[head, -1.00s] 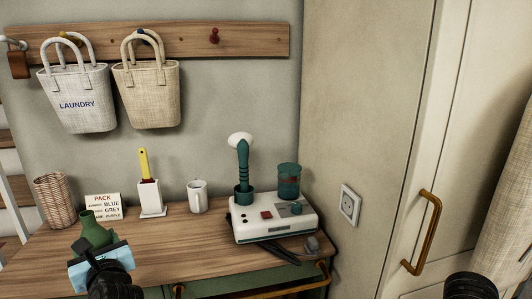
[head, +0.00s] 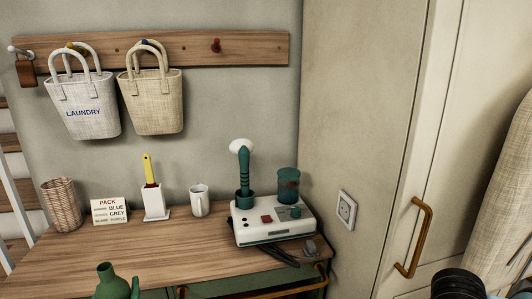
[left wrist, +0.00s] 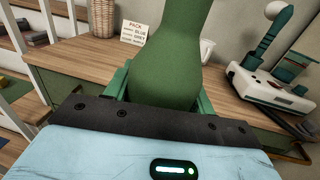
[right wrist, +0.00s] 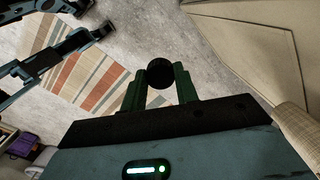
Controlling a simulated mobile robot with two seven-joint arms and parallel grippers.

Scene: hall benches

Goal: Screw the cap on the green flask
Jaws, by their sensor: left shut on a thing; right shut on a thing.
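The green flask (head: 106,285) shows at the bottom left of the head view, its narrow neck up and its mouth bare. In the left wrist view its rounded body (left wrist: 172,65) sits between the green fingers of my left gripper (left wrist: 163,98), which is shut on it. In the head view only a bit of that gripper (head: 135,289) shows at the bottom edge. My right gripper (right wrist: 159,84) is shut on a small round black cap (right wrist: 160,72), held above the floor in the right wrist view. The cap's underside and thread cannot be made out.
The wooden bench (head: 190,250) holds a wicker basket (head: 62,204), a sign (head: 109,212), a yellow-handled brush in a white holder (head: 154,202), a white mug (head: 199,201) and a white device (head: 272,226). The bench front is clear. A cupboard handle (head: 421,237) juts out at right.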

